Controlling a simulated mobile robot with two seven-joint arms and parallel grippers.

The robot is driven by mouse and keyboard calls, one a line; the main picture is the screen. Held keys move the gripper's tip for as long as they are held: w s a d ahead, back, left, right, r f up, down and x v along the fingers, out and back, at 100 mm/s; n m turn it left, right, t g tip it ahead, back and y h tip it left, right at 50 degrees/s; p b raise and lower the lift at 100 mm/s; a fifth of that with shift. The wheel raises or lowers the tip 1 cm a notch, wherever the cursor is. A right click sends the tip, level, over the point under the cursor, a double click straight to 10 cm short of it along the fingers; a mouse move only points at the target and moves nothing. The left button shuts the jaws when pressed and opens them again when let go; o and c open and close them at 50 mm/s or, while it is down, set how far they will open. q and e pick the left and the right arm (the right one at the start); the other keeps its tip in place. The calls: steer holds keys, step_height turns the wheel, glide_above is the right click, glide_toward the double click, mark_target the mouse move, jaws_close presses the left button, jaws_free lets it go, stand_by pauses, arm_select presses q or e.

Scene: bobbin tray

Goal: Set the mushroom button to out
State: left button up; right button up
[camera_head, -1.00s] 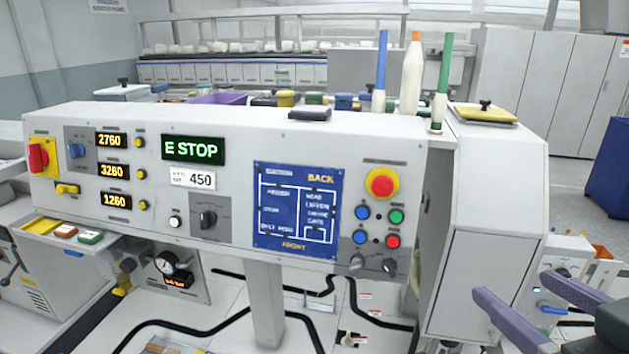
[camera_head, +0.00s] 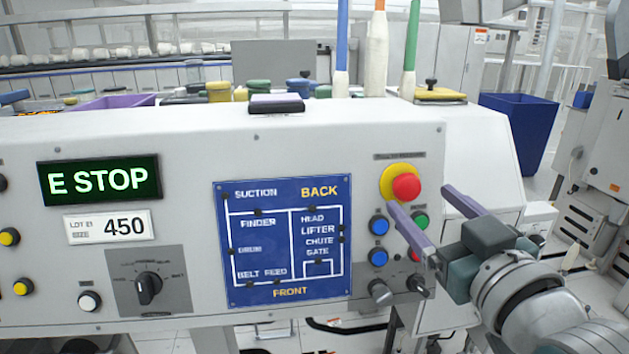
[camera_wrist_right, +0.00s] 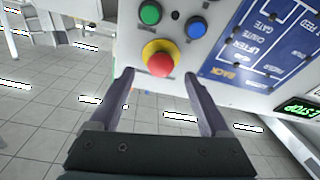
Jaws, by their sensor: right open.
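The mushroom button (camera_head: 406,187) is a red dome on a yellow round collar, at the upper right of the grey control panel (camera_head: 200,150). In the right wrist view the red button (camera_wrist_right: 160,64) sits centred beyond my fingers. The display on the panel reads E STOP (camera_head: 98,180). My right gripper (camera_head: 424,200) is open and empty, with its two purple fingers pointing at the panel near the button. In the right wrist view the fingers (camera_wrist_right: 160,80) stand left and right of the button, with a gap on each side. My left gripper is not in view.
Blue buttons (camera_head: 379,225), a green button (camera_head: 420,220) and a red button sit just below, the latter partly behind my fingers. Two knobs (camera_head: 381,292) protrude lower down. Tall blue, orange and green-tipped cones (camera_head: 376,60) stand behind the panel.

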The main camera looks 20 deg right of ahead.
mark_target(410, 191)
steer(key=shift+w+d, duration=0.15)
steer(key=shift+w, duration=0.75)
steer(key=shift+w+d, duration=0.15)
steer(key=shift+w, duration=0.7)
jaws_close()
